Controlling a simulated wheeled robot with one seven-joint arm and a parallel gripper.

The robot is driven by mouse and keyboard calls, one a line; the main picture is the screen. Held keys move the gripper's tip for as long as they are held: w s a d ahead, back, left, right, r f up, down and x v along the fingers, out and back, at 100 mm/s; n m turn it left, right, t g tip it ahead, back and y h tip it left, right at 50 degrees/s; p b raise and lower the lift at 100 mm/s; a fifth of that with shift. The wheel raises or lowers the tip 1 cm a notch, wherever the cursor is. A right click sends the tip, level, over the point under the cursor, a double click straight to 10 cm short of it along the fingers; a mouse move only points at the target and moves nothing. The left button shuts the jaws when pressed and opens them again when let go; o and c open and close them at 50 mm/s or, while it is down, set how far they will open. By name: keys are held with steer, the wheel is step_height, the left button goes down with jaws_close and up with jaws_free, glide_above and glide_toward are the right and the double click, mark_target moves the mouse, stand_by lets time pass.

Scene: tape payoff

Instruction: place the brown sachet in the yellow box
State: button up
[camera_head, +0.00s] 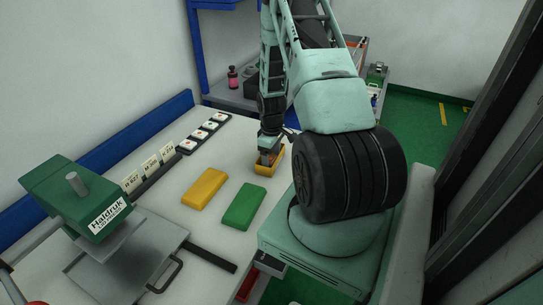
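My gripper (268,157) points down at a small open yellow-orange box (276,169) on the far right part of the white table. Its fingertips are at or inside the box's opening. The fingers are small and partly hidden, so I cannot tell whether they are open or shut. No brown sachet can be made out; the inside of the box is mostly hidden by the gripper. A second yellow, block-like item (204,188) lies to the left, nearer to me, and looks closed on top.
A green block-like item (243,206) lies beside the yellow one. A green press (75,195) with a grey plate (125,265) stands at front left. Label cards (150,168) and a dark tray strip (205,132) line the back. White table (225,155) is clear between.

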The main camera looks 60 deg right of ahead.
mark_target(272, 159)
steer(key=shift+r, duration=0.1)
step_height(272, 159, up, 12)
steer(key=b, duration=0.2)
stand_by(0.4)
steer(key=w+a+r+n, duration=0.1)
steer(key=w+a+r, duration=0.15)
steer(key=a, duration=0.75)
steer(key=w+a+r+n, duration=0.1)
steer(key=w+a+r, duration=0.15)
steer(key=a, duration=0.75)
steer(key=w+a+r+n, duration=0.1)
steer(key=a+r, duration=0.2)
steer(key=a, duration=0.7)
steer(key=s+a+r+n, duration=0.2)
steer(key=s+a, duration=0.7)
steer(key=s+a+r+n, duration=0.1)
steer(key=s+a+r, duration=0.1)
steer(key=s+a, duration=0.7)
steer(key=shift+s+a+r+n+y, duration=0.15)
steer(key=shift+a+n+y, duration=0.2)
steer(key=shift+a, duration=0.4)
